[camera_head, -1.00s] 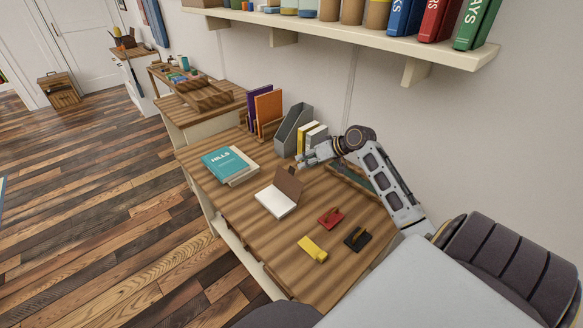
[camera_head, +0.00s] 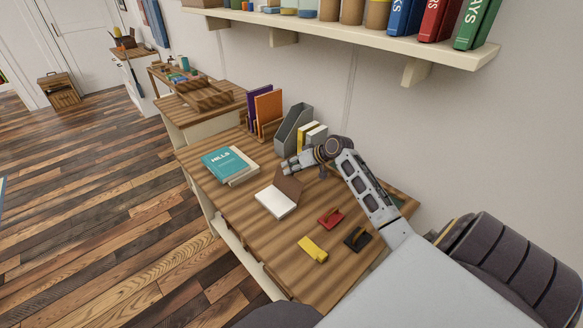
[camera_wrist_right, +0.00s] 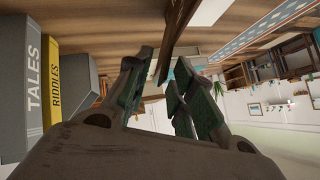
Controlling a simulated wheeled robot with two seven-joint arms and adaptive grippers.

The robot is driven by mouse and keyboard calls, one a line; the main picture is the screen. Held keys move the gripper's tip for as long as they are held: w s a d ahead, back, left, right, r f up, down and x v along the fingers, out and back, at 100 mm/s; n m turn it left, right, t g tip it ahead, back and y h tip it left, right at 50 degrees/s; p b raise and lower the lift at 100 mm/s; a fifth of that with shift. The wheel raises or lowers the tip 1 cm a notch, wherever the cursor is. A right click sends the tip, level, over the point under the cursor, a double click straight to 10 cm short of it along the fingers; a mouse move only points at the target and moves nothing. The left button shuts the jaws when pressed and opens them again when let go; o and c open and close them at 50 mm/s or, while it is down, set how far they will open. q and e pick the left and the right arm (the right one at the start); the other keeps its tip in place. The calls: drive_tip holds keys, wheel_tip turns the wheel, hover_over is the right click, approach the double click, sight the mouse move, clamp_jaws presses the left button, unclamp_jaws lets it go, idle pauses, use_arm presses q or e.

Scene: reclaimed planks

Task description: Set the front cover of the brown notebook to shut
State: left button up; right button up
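The brown notebook lies open on the wooden desk, its white pages (camera_head: 275,203) facing up. Its brown front cover (camera_head: 290,186) stands raised along the far right side of the pages. My right gripper (camera_head: 286,166) is just behind the cover, above the desk. In the right wrist view the fingers (camera_wrist_right: 164,68) are apart with nothing held. The cover shows there nearly edge-on as a dark brown strip (camera_wrist_right: 178,36), close to the fingertips; I cannot tell whether they touch. My left gripper is not in view.
A teal book (camera_head: 222,163) lies left of the notebook. A grey file holder (camera_head: 294,128) and upright books (camera_head: 313,136) stand behind my right gripper. Red (camera_head: 330,217), yellow (camera_head: 313,249) and black (camera_head: 357,238) items lie at the front right. A shelf (camera_head: 350,38) hangs above.

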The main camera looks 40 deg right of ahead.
drive_tip(key=shift+c, duration=0.5)
clamp_jaws()
drive_tip(key=shift+a+r, duration=0.1)
